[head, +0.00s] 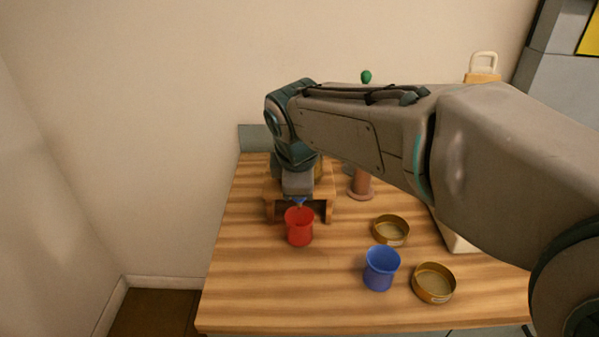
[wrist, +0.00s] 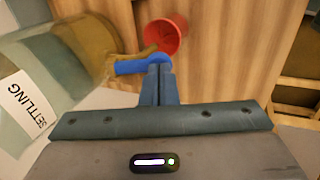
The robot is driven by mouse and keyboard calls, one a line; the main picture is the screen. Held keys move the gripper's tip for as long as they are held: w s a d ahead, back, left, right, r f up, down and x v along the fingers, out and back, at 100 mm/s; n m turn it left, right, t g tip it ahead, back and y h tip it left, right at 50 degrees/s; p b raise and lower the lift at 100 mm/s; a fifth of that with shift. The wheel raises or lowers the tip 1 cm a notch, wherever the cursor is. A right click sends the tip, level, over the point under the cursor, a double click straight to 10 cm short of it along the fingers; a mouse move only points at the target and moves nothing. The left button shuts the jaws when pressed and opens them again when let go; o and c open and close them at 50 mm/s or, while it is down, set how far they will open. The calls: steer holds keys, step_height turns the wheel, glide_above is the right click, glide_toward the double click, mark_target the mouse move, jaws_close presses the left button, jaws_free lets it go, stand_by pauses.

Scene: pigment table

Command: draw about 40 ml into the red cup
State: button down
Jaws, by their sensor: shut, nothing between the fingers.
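The red cup (head: 299,230) stands upright on the wooden table in front of a small wooden stand (head: 328,208). In the wrist view the red cup (wrist: 164,38) lies just beyond a brownish tap with a blue lever (wrist: 138,66). The tap comes from a vessel labelled SETTLING (wrist: 28,108). My gripper (wrist: 160,70) is shut and empty, its fingertips right at the blue lever, seemingly touching it. In the head view my gripper (head: 299,199) is just above and behind the red cup, and my arm hides most of the vessel. I cannot tell whether liquid is flowing or how full the cup is.
A blue cup (head: 380,270) and two shallow brass dishes, one behind (head: 390,230) and one in front (head: 433,284), stand to the right. A brown post (head: 361,186) and a pale container (head: 456,238) are partly behind my arm. The table's front left is clear.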

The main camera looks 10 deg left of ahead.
steer(key=shift+r, duration=0.1)
steer(key=shift+r+p, duration=0.7)
steer(key=shift+p, duration=0.05)
steer(key=shift+r, duration=0.2)
step_height(320, 180, up, 14)
steer(key=s+p, duration=0.2)
steer(key=p, duration=0.1)
steer(key=shift+d+f+p, duration=0.15)
steer(key=shift+f+p, duration=0.1)
steer(key=shift+p, duration=0.05)
